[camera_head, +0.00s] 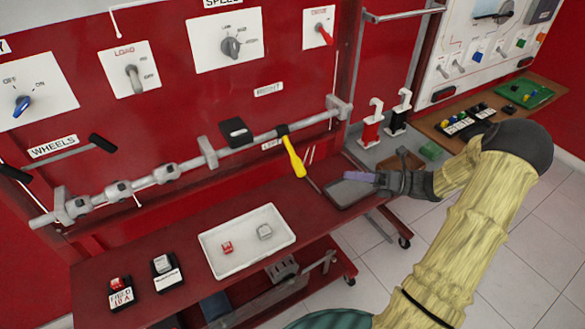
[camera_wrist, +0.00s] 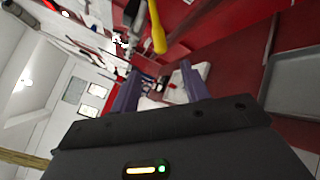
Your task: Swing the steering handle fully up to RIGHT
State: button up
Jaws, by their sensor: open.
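The steering handle is a yellow lever (camera_head: 294,158) on the grey horizontal shaft, hanging down and slightly right from a black hub. The RIGHT label (camera_head: 268,89) is above the shaft; another label below it is partly hidden. My gripper (camera_head: 358,177), with purple fingers, is right of and a little below the handle's lower end, apart from it. In the wrist view the yellow handle (camera_wrist: 157,28) shows at top centre, beyond the open fingers (camera_wrist: 158,78). Nothing is between the fingertips.
A white tray (camera_head: 217,247) with two small blocks lies on the red bench. A grey tray (camera_head: 345,194) lies under my gripper. A black block (camera_head: 236,131) sits on the shaft left of the handle.

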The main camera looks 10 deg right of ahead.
jog(key=x, duration=1.6)
jog(key=shift+a, duration=0.35)
grip_shut()
